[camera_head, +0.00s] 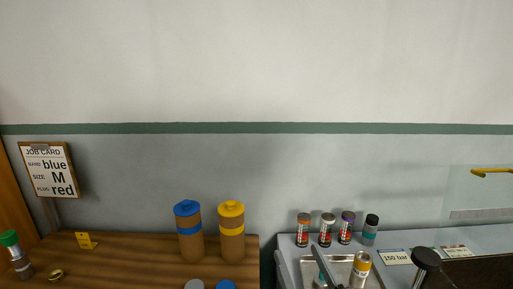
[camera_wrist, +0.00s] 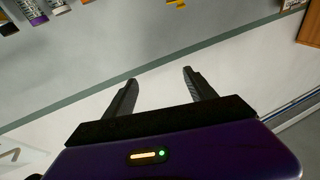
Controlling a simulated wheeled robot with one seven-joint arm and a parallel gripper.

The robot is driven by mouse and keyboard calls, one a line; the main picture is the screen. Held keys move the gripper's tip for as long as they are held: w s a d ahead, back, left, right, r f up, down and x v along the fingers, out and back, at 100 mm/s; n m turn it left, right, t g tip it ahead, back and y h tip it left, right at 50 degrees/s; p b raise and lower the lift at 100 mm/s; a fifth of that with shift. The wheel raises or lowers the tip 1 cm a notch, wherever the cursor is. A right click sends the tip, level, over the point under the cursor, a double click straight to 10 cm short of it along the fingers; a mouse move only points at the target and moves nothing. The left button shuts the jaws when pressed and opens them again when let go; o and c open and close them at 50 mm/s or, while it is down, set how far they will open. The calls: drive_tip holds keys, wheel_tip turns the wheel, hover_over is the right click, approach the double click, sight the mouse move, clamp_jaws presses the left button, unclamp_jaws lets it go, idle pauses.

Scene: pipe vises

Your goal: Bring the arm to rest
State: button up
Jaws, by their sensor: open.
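My gripper (camera_wrist: 162,88) shows in the wrist view. Its two dark fingers are spread wide apart with nothing between them. Beyond them is the pale wall (camera_wrist: 165,50) with its dark green stripe, seen tilted. My gripper is not identifiable in the head view. No pipe vise can be made out in either view.
A brown wooden bench (camera_head: 130,258) at left holds a blue-capped cylinder (camera_head: 189,232) and a yellow-capped one (camera_head: 231,232). A grey bench (camera_head: 425,236) at right holds several small bottles and a metal tray (camera_head: 310,274). A job card (camera_head: 49,170) reads blue, M, red.

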drive_tip(key=s+d+f+g+h, duration=0.1)
drive_tip(key=s+d+f, duration=0.2)
drive_tip(key=s, duration=1)
drive_tip(key=s+d+f+m+g+h, duration=0.1)
drive_tip(key=s+d+f, duration=0.3)
drive_tip(key=s, duration=0.9)
drive_tip(key=s+d+f+m+g+h, duration=0.1)
drive_tip(key=s+d+f, duration=0.3)
drive_tip(key=s, duration=0.9)
wheel_tip(320, 180, down, 2)
drive_tip(key=shift+s+f+g+h, duration=0.15)
drive_tip(key=shift+s+g+h, duration=0.25)
drive_tip(key=shift+g+h, duration=0.5)
